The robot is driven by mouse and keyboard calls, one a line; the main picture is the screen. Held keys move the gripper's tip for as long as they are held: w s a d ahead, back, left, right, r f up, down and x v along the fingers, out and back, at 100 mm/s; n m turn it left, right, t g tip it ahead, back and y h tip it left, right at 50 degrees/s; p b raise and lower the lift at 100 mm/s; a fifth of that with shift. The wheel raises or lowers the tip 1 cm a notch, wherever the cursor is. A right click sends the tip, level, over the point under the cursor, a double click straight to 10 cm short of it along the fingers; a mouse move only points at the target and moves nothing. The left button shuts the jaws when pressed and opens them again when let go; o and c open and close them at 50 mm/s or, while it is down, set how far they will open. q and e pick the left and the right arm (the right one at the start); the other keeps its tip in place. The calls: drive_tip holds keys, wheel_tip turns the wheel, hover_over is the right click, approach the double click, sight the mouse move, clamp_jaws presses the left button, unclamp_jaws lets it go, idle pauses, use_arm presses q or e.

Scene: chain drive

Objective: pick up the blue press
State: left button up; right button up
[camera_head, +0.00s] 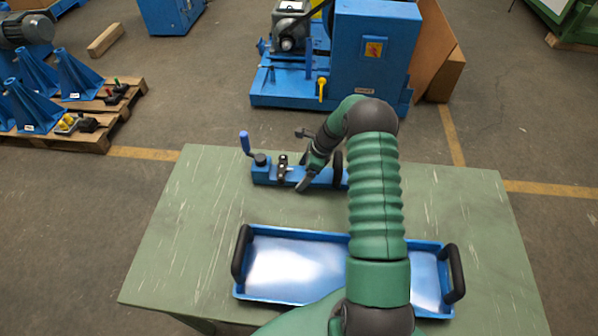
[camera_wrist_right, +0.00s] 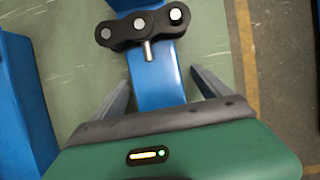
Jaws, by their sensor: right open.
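The blue press (camera_head: 262,174) lies along the far part of the green table, with an upright blue-handled crank at its left end. In the right wrist view, its blue bar (camera_wrist_right: 154,72) runs between my finger pads, with a black chain link (camera_wrist_right: 143,27) and a metal pin on it. My right gripper (camera_head: 306,172) is open and points down over the middle of the press. In the wrist view, the right gripper's fingers (camera_wrist_right: 160,80) stand on either side of the bar, with gaps visible. My arm hides the right end of the press. My left gripper does not show.
A blue tray (camera_head: 300,299) with black handles lies near the table's front, partly under my arm. The green table (camera_head: 190,225) is clear at left and right. A blue machine (camera_head: 375,55) stands behind it, and a pallet (camera_head: 95,140) with blue parts is at left.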

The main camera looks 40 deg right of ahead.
drive_tip(key=shift+a, duration=0.3)
drive_tip(key=shift+c, duration=1.9)
drive_tip(key=shift+d, duration=0.15)
clamp_jaws()
drive_tip(key=shift+d+r, duration=0.1)
